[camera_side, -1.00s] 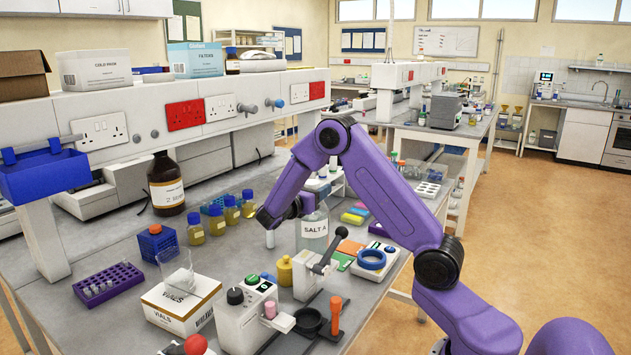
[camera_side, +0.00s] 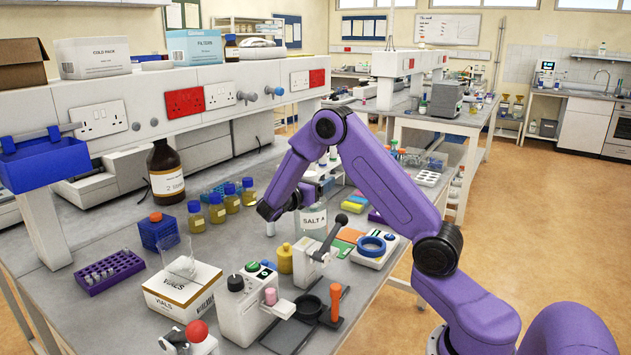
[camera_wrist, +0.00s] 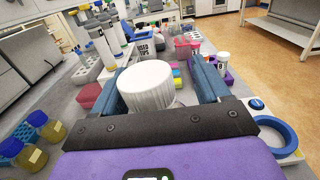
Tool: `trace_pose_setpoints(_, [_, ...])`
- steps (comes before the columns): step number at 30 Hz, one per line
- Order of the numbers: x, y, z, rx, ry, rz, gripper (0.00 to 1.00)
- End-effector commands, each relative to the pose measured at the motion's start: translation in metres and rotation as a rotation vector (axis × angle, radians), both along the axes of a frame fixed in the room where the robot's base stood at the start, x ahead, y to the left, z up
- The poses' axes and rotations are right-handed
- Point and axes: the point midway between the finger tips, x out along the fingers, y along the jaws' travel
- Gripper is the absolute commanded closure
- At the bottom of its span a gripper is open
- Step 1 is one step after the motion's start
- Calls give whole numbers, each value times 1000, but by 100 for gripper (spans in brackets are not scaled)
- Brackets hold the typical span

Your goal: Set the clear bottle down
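The clear bottle (camera_side: 313,221) stands upright in the middle of the side view, with a white label reading SALT A. Its base is partly hidden by a grey lever device, so I cannot tell whether it touches the bench. In the wrist view its ribbed white cap (camera_wrist: 148,90) sits between the two blue fingers of my gripper (camera_wrist: 157,82). The fingers flank the bottle and look shut on it, with a small gap beside the cap on the right; the contact lower down is hidden. In the side view my gripper is at the bottle's top.
The lever device (camera_side: 309,264) and a yellow bottle (camera_side: 285,258) stand in front. A white device with a blue ring (camera_side: 373,248) is to the right. Yellow bottles with blue caps (camera_side: 217,208) stand left, with bare bench (camera_side: 240,246) between.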

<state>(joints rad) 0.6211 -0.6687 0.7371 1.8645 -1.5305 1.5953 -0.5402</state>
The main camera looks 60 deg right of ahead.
Motion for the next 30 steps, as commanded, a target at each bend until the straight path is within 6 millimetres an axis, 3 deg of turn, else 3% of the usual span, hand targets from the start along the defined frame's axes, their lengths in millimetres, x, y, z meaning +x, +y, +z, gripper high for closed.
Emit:
trace_pose_setpoints(9, [0,-1,11,0,-4,-1,24])
trace_pose_setpoints(21, [1,79,9,0,0,3,24])
trace_pose_setpoints(30, [0,116,9,0,0,1,24])
